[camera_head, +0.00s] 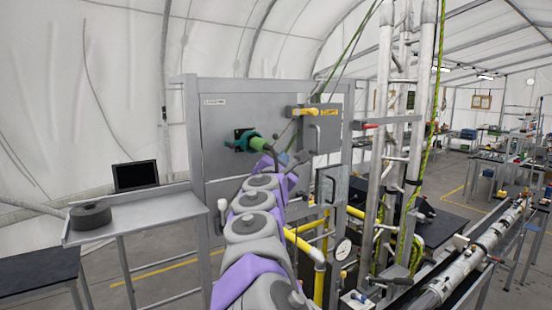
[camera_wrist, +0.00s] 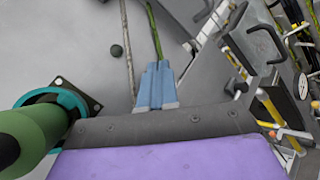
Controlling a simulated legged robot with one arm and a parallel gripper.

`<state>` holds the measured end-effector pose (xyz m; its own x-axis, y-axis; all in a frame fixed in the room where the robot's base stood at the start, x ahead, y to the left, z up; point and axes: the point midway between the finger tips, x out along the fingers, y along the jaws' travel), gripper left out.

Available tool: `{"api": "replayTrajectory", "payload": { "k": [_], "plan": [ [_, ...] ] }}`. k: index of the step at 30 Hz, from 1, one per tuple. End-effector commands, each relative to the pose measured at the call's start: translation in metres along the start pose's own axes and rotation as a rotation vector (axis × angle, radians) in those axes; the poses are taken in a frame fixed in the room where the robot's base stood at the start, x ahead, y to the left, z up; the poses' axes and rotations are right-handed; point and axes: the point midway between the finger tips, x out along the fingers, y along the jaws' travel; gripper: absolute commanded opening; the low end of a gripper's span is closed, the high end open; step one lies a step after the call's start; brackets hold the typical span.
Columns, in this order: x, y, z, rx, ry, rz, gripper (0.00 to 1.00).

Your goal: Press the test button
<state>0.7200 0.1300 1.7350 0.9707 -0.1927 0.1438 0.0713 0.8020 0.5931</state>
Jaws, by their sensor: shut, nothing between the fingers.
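My gripper (camera_wrist: 157,72) shows in the wrist view as two light blue fingers pressed together and empty, pointing toward a grey panel. In the head view the gripper (camera_head: 284,159) is mostly hidden by my arm, in front of the panel. A small dark round knob (camera_wrist: 117,51) is on the grey surface, up and left of the fingertips and apart from them. I see no readable label, so I cannot tell whether it is the test button. The grey panel (camera_head: 222,118) stands upright behind my arm.
A teal flange (camera_head: 243,140) with a green cylinder juts from the panel; the cylinder (camera_wrist: 35,132) is close left of my gripper. A grey box with a handle (camera_head: 320,134) and yellow pipes (camera_head: 318,265) are to the right. A side table (camera_head: 170,207) stands left.

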Motion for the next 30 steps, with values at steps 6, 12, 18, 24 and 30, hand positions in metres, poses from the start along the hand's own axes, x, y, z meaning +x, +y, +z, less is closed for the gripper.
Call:
{"api": "replayTrajectory", "payload": {
  "k": [6,12,18,24,30],
  "plan": [
    [0.001,0.0005,-0.0008,0.0,0.001,0.0,0.0],
    [0.0024,0.0018,-0.0017,0.0,0.001,0.0,0.0],
    [0.004,0.0029,-0.0031,0.0,0.001,0.0,0.0],
    [0.0055,0.0037,-0.0045,-0.001,0.002,0.0,0.0],
    [0.0054,0.0036,-0.0046,-0.001,0.001,0.0,0.0]
  ]
}}
